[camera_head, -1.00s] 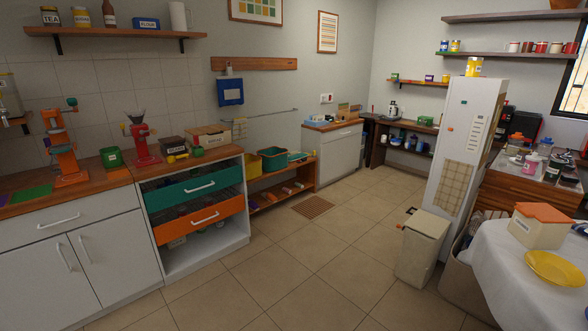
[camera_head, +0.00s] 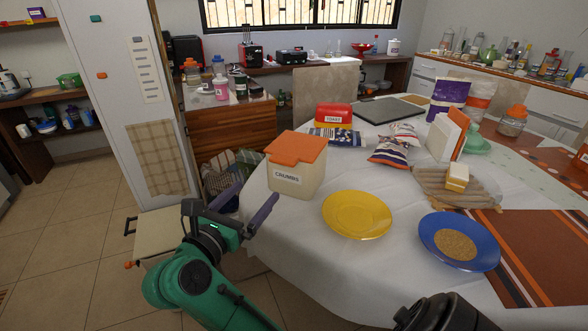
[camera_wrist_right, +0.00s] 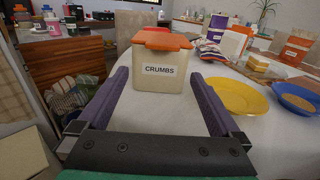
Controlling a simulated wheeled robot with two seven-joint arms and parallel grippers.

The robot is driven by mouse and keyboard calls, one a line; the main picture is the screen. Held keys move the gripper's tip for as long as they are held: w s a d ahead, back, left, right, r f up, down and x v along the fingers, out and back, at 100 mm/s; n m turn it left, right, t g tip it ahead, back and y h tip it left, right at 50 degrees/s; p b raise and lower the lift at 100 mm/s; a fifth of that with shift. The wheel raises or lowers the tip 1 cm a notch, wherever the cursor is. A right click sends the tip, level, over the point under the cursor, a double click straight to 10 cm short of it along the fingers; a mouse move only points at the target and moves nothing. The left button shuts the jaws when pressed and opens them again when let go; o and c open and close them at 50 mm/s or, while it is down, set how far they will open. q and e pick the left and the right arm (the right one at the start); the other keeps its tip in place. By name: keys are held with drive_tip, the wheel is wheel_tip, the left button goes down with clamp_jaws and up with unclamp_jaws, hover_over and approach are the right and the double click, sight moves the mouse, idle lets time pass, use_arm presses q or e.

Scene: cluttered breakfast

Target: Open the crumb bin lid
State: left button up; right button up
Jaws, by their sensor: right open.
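The crumb bin (camera_head: 296,178) is a cream box labelled CRUMBS near the left edge of the white-clothed table. Its orange lid (camera_head: 297,148) lies shut on top. The bin (camera_wrist_right: 155,88) and lid (camera_wrist_right: 162,40) also show straight ahead in the right wrist view, with a front tab on the lid. My right gripper (camera_head: 258,190) is open and empty, just left of the bin in the head view. Its two fingers (camera_wrist_right: 159,74) point at the bin's front and appear apart from it. My left gripper is not in view.
A yellow plate (camera_head: 357,214) and a blue plate (camera_head: 459,241) with a brown round food lie right of the bin. A white cabinet (camera_head: 128,90) rises at left.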

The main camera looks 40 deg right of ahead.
sight(281, 162)
drive_tip(key=x, duration=0.4)
drive_tip(key=r+p+x, duration=0.1)
drive_tip(key=x, duration=0.3)
drive_tip(key=p+x, duration=0.1)
drive_tip(key=x, duration=0.3)
drive_tip(key=shift+s+d+r, duration=0.2)
drive_tip(key=shift+d, duration=0.25)
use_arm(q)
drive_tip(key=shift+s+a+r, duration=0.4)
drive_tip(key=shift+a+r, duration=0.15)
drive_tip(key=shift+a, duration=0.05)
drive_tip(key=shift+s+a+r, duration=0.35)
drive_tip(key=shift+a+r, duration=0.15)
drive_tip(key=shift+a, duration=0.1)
use_arm(e)
drive_tip(key=shift+w, duration=0.1)
